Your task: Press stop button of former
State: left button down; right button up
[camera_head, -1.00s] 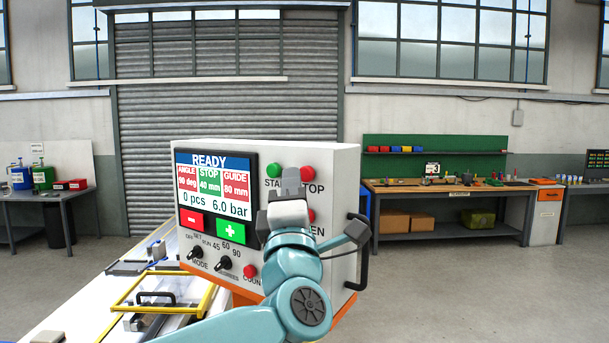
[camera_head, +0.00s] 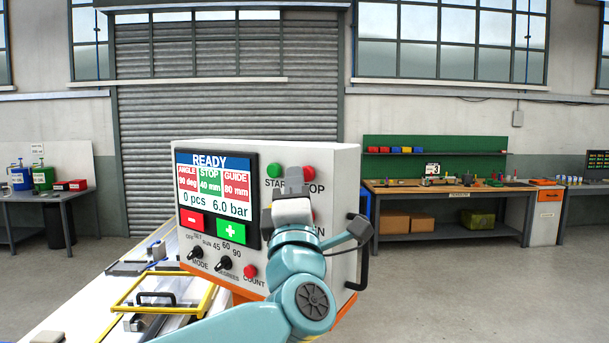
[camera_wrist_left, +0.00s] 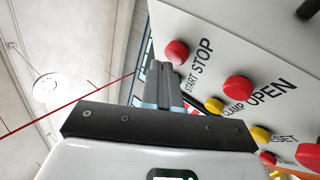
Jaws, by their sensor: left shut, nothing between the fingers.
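The former's control box (camera_head: 345,165) faces me, its screen (camera_head: 214,184) reading READY. The red stop button (camera_head: 308,172) is at the upper right of the panel, beside the green start button (camera_head: 279,170). My left gripper (camera_head: 293,184) is shut and empty in front of the panel, just below these two buttons, covering part of their labels. In the left wrist view the stop button (camera_wrist_left: 177,50) shows just right of the fingertips (camera_wrist_left: 162,68). I see no clear contact. My right gripper is not in view.
The red open button (camera_wrist_left: 238,88) and the yellow clamp button (camera_wrist_left: 214,104) are close to the fingers. A black handle (camera_head: 363,265) is on the box's right side. The former's bed with a yellow frame (camera_head: 203,300) lies at lower left. A workbench (camera_head: 450,190) stands behind.

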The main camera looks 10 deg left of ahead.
pick_arm(q)
jog(key=shift+w+d, duration=0.15)
jog(key=shift+w, duration=0.25)
dwell(0.4)
jog(key=shift+s, duration=0.1)
jog(key=shift+s+a+b, duration=0.2)
jog(key=shift+s+b, duration=0.45)
jog(key=shift+b, duration=0.1)
jog(key=s+b, duration=0.1)
jog(key=s+a+b, duration=0.1)
jog(key=s, duration=0.1)
jog(key=s+b, duration=0.1)
jog(key=shift+s+a, duration=0.35)
jog(key=shift+s, duration=0.05)
